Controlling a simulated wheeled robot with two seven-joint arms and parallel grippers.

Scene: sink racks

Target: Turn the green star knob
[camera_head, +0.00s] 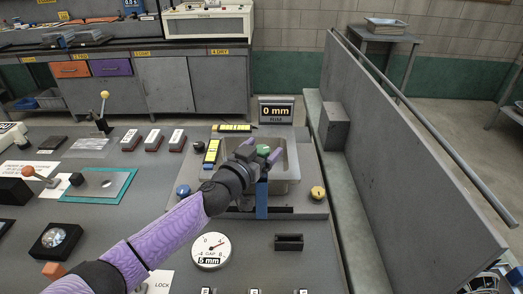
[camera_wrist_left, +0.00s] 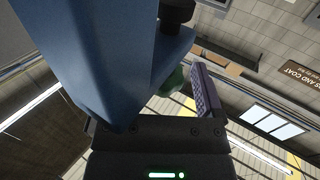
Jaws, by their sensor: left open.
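The green star knob (camera_head: 263,149) shows as a small green piece at the grey basin, partly hidden by my left gripper (camera_head: 261,153). My left arm, in a purple sleeve, reaches in from the lower left. The left gripper is open, with its purple fingers around or just beside the knob; I cannot tell whether they touch it. In the left wrist view the green knob (camera_wrist_left: 173,103) is partly hidden beside one purple finger (camera_wrist_left: 205,90). A large blue part (camera_wrist_left: 100,60) covers the left of that view. My right gripper does not show.
The basin (camera_head: 292,168) sits in a grey fixture with a blue knob (camera_head: 184,191) and a yellow knob (camera_head: 317,192). A display (camera_head: 276,110) reading 0 mm stands behind. A gauge (camera_head: 211,251) lies in front. A grey partition (camera_head: 400,150) rises at the right.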

